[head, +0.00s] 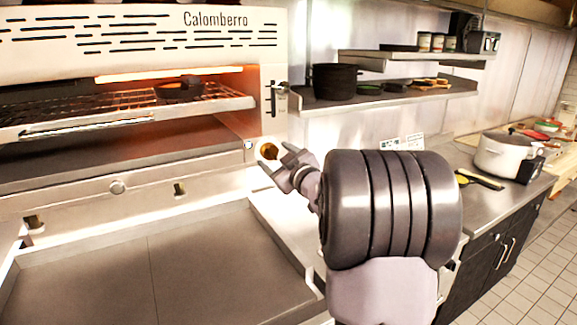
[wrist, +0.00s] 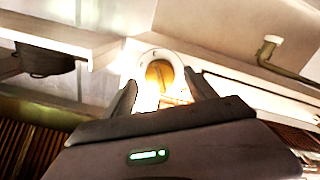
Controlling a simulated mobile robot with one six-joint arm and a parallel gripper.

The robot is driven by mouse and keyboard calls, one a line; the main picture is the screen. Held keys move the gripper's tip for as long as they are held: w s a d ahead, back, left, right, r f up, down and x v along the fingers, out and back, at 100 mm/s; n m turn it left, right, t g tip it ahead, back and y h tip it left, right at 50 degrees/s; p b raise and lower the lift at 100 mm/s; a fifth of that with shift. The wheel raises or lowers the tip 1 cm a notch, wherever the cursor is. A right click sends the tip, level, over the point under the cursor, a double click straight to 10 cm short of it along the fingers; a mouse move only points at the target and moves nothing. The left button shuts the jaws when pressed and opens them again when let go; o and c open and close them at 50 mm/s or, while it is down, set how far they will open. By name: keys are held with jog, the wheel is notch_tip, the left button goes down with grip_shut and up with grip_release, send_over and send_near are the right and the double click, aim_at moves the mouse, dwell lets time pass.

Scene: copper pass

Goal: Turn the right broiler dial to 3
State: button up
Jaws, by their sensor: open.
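The right broiler dial (head: 268,150) is a brass-coloured knob at the right end of the broiler's (head: 130,32) lower front. In the wrist view the dial (wrist: 159,74) sits in a pale round ring with marks too blurred to read. My gripper (head: 274,158) is open just in front of the dial. In the wrist view the fingers of my gripper (wrist: 161,92) stand on either side of the dial's lower part. I cannot tell whether they touch it. Bright glare hides part of the dial's lower edge.
A dark pan (head: 180,88) sits on the glowing broiler rack. A flat griddle (head: 150,275) with raised edges lies below. A shelf (head: 400,97) with a dark pot (head: 334,81) is on the wall. A white pot (head: 502,155) stands on the right counter.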

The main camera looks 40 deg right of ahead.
jog(key=p+v, duration=0.1)
jog(key=v, duration=1.5)
jog(key=shift+a+r, duration=0.1)
jog(key=shift+a, duration=0.05)
jog(key=a+f+m+g+h+b, duration=0.1)
jog(key=a+f+m+g, duration=0.2)
jog(key=a, duration=0.4)
jog(key=a+f+m+g+h+b, duration=0.1)
jog(key=a+f+m+g, duration=0.2)
jog(key=a, duration=0.4)
jog(key=s+a+f+g+y, duration=0.3)
jog(key=s+a+f+y, duration=0.1)
jog(key=s+a, duration=0.4)
jog(key=s+a+f+m+g+y+b, duration=0.1)
jog(key=s+a+f+y, duration=0.3)
jog(key=s+a, duration=0.4)
jog(key=a+g, duration=0.1)
jog(key=a, duration=0.4)
jog(key=shift+a+m+g, duration=0.3)
jog(key=shift+a+g, duration=0.05)
jog(key=shift+g, duration=0.05)
